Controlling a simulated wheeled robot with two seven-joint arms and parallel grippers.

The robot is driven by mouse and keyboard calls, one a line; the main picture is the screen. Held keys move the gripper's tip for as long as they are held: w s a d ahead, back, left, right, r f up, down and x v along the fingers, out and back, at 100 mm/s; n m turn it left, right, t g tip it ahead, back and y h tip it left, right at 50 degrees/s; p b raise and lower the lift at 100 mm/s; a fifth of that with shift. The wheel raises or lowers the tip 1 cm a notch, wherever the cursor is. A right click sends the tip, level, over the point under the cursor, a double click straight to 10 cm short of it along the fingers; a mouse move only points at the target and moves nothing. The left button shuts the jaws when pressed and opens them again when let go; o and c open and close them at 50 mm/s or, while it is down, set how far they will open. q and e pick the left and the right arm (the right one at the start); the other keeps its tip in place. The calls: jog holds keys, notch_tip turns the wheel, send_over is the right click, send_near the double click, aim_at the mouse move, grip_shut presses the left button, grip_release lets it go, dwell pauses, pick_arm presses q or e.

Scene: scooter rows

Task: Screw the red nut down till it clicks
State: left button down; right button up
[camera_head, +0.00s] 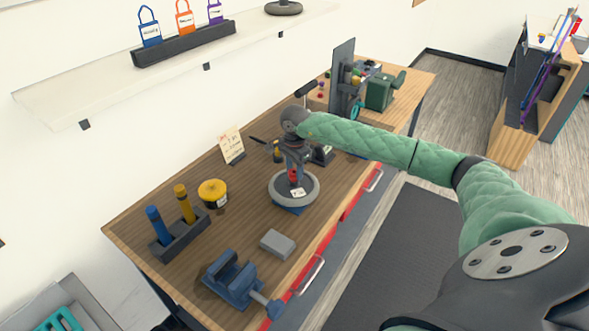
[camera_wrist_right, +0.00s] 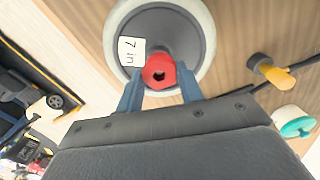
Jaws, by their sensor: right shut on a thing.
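The red nut (camera_wrist_right: 159,72) sits at the middle of a grey wheel (camera_wrist_right: 190,30) with a pale rim and a white "7 in" label (camera_wrist_right: 131,51). In the head view the wheel (camera_head: 276,193) lies flat on the workbench on a blue base (camera_head: 289,210), and a bit of the red nut (camera_head: 293,175) shows under my gripper. My right gripper (camera_head: 293,168) points down from above, and its two blue fingers (camera_wrist_right: 160,90) are shut on the nut, one on each side. A dark hole shows in the nut's middle. My left gripper is in neither view.
A dark upright panel (camera_head: 342,80) and a green machine (camera_head: 380,93) stand behind.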

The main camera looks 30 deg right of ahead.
jog(key=m+b, duration=0.1)
jog(key=m, duration=0.1)
jog(key=m+b, duration=0.1)
jog(key=m, duration=0.1)
jog(key=shift+d+f+m, duration=0.15)
jog(key=shift+f+m, duration=0.05)
jog(key=shift+m, duration=0.1)
jog(key=shift+a+r+m+b, duration=0.2)
jog(key=shift+m+b, duration=0.15)
jog(key=shift+m, duration=0.55)
jog(key=m, duration=0.3)
jog(key=shift+d+f+b, duration=0.1)
jog(key=shift+d+b, duration=0.05)
jog(key=shift+b, duration=0.25)
jog(key=shift+m, duration=0.9)
jog(key=m+b, duration=0.1)
jog(key=m, duration=0.2)
jog(key=shift+w+d+m, duration=0.1)
jog(key=shift+d+m, duration=0.05)
jog(key=shift+m, duration=0.25)
jog(key=shift+o, duration=0.2)
jog(key=shift+m+b, duration=0.4)
jog(key=shift+m, duration=0.1)
jog(key=shift+a+m, duration=0.25)
jog(key=shift+m, duration=0.75)
jog(key=shift+c, duration=0.2)
jog(key=shift+d+m, duration=0.15)
jog(key=shift+m, duration=0.85)
jog(key=shift+r+m, duration=0.25)
jog(key=shift+m, duration=0.65)
